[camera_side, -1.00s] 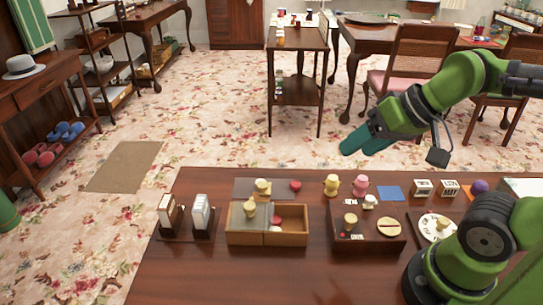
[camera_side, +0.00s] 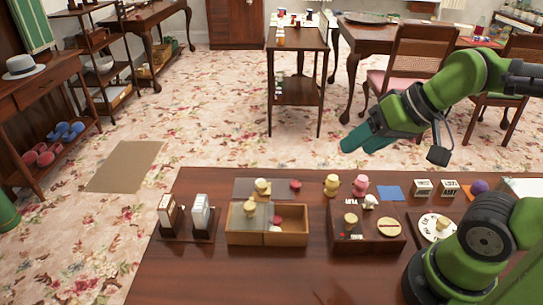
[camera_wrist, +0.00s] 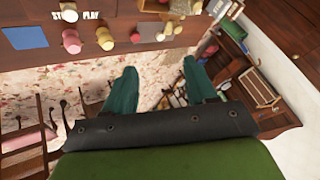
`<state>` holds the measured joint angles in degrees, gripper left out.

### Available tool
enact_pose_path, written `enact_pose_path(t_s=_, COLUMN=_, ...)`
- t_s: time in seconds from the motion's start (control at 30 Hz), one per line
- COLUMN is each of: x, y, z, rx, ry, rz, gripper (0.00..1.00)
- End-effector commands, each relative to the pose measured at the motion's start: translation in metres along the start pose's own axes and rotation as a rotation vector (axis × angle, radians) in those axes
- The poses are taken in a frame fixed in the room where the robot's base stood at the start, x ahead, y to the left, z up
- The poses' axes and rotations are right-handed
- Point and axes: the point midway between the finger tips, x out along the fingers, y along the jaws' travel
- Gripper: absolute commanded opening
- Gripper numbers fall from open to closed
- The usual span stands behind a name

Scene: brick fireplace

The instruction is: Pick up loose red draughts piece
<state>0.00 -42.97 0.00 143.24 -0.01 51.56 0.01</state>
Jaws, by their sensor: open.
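A loose red draughts piece (camera_side: 295,185) lies at the right end of a flat grey slab (camera_side: 243,188) on the near table. It also shows small near the top of the wrist view (camera_wrist: 135,38). Another reddish piece (camera_side: 276,219) is in the open right part of the wooden box (camera_side: 294,239). My gripper (camera_side: 364,142) is raised beyond the table's far edge, to the right of the loose piece and well apart from it. In the wrist view its two teal fingers (camera_wrist: 160,85) are spread with nothing between them.
A yellow figure (camera_side: 263,187) stands on the slab beside the red piece. Yellow (camera_side: 331,184) and pink (camera_side: 360,185) figures stand to its right. A dark wooden stand (camera_side: 376,244) with small items is nearer. The table's front left is clear.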

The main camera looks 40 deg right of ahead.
Motion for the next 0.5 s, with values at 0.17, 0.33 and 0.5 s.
enact_pose_path(t_s=0.17, x=0.0000, y=0.0000, z=0.0000, rx=0.000, ry=0.000, rz=0.000, gripper=0.46)
enact_pose_path(t_s=0.33, x=0.0000, y=0.0000, z=0.0000, rx=0.000, ry=0.000, rz=0.000, gripper=0.46)
enact_pose_path(t_s=0.5, x=0.0084, y=0.0033, z=0.0018, rx=0.009, ry=-0.034, rz=0.017, gripper=0.46)
